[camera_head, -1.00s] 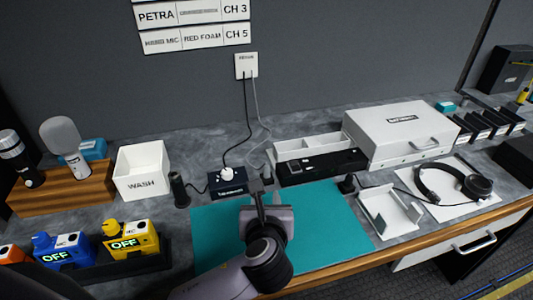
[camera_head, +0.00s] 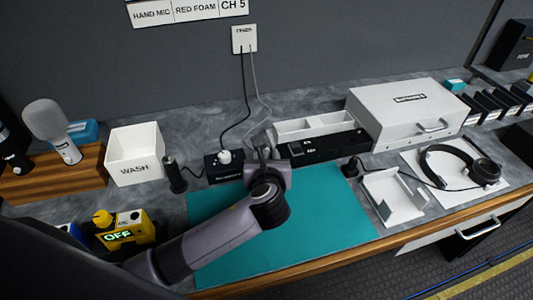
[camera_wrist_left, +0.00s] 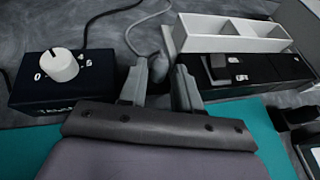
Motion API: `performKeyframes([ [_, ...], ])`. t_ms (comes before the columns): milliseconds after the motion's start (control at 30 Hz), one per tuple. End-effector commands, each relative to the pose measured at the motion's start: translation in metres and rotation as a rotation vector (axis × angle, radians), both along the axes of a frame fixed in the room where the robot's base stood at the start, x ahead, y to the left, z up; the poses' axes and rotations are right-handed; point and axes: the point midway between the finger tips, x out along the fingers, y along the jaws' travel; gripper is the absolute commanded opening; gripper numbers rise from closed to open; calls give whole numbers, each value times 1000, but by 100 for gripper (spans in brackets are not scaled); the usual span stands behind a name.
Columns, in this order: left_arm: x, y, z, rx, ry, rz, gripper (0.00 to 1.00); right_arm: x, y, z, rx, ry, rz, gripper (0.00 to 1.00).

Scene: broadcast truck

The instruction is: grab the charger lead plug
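The grey charger lead (camera_head: 253,75) runs from the wall outlet down to the back edge of the teal mat. In the left wrist view, the lead (camera_wrist_left: 130,38) curves down to a small dark grey plug (camera_wrist_left: 158,68). My left gripper (camera_head: 261,152) reaches over the mat with its fingertips near the plug. In the left wrist view, the gripper (camera_wrist_left: 160,78) is open, with the plug between or just beyond its fingertips; contact cannot be told. In the head view the gripper mostly hides the plug. My right gripper is not in view.
A dark box with a white knob (camera_head: 224,157) stands just left of the gripper. A dark device (camera_head: 322,148) and white divided tray (camera_head: 290,130) stand right. A black plug (camera_head: 349,168) on the headphone cord and a white holder (camera_head: 392,197) lie farther right. The teal mat (camera_head: 330,220) is clear.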

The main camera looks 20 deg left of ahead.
Motion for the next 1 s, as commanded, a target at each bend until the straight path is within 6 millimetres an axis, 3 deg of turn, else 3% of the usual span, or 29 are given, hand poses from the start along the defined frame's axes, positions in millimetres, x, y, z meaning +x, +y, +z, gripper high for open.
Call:
performKeyframes([
  [333,6,2,-2,-2,-1,0,32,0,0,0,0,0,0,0],
  [433,6,2,-2,-1,0,0,0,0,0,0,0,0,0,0],
  [1000,12,3,7,0,-1,1,0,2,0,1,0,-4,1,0],
])
